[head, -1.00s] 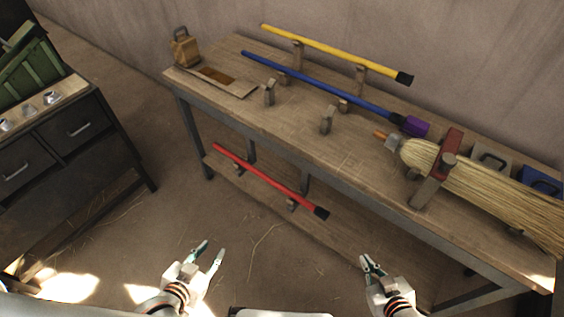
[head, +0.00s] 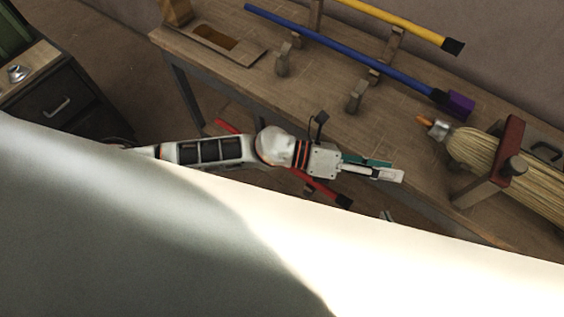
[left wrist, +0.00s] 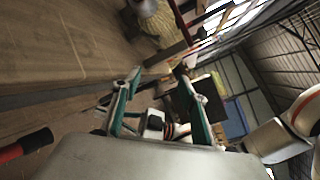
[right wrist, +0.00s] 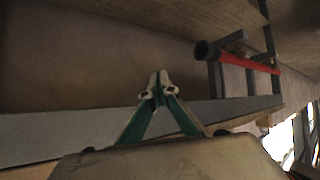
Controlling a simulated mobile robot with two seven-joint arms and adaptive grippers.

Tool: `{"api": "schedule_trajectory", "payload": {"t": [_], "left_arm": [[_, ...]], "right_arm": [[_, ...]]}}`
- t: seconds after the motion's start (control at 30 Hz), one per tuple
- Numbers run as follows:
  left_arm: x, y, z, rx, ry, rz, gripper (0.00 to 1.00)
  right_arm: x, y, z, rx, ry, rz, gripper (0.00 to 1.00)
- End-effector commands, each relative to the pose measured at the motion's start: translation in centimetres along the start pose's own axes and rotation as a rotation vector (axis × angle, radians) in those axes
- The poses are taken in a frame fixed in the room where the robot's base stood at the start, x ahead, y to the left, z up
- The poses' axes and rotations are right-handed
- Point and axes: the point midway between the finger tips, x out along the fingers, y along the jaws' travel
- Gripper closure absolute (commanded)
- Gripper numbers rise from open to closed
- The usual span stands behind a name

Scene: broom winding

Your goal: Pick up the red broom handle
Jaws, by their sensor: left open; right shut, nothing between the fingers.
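The red broom handle (head: 322,189) lies below the tabletop, partly hidden behind my left arm in the head view. Its black-capped end also shows at the lower left of the left wrist view (left wrist: 10,153), and it rests on low supports in the right wrist view (right wrist: 243,61). My left gripper (head: 396,171) is open and empty, above the handle's black end and to its right in the head view. Its spread fingers show in the left wrist view (left wrist: 160,76). My right gripper (right wrist: 156,84) is shut and empty, apart from the handle. In the head view only a small tip of it shows.
The workbench (head: 330,140) holds a blue handle (head: 345,52) with a purple end, a yellow handle (head: 400,22) and a straw broom head (head: 480,150) in a clamp. A dark drawer cabinet (head: 65,95) stands left. The bench edge (right wrist: 80,130) runs close by my right gripper.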

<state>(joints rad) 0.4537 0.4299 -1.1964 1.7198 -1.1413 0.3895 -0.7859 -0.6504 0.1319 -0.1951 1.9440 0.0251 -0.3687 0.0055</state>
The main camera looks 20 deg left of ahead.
Motion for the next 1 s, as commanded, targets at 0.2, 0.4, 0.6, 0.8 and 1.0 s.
{"api": "schedule_trajectory", "payload": {"t": [0.2, 0.4, 0.6, 0.8, 1.0], "left_arm": [[-5.0, 7.6, -6.3, 0.591, 0.468, 0.041, 0.57], [-15.4, 17.4, -7.2, 0.999, 0.901, 0.094, 0.57], [-24.5, 23.5, -4.7, 1.2, 1.203, 0.135, 0.57], [-27.5, 25.5, -4.0, 1.25, 1.304, 0.146, 0.57], [-26.7, 26.8, -5.3, 1.251, 1.305, 0.145, 0.57]], "right_arm": [[0.6, -0.6, 1.1, -0.002, 0.0, -0.009, 1.0], [1.0, -1.2, 1.5, 0.0, 0.004, -0.018, 1.0], [1.2, -1.3, 1.4, 0.001, 0.011, -0.019, 1.0], [1.2, -1.2, 1.2, 0.0, 0.018, -0.018, 1.0], [1.4, -1.2, 1.4, -0.001, 0.017, -0.018, 1.0]]}}
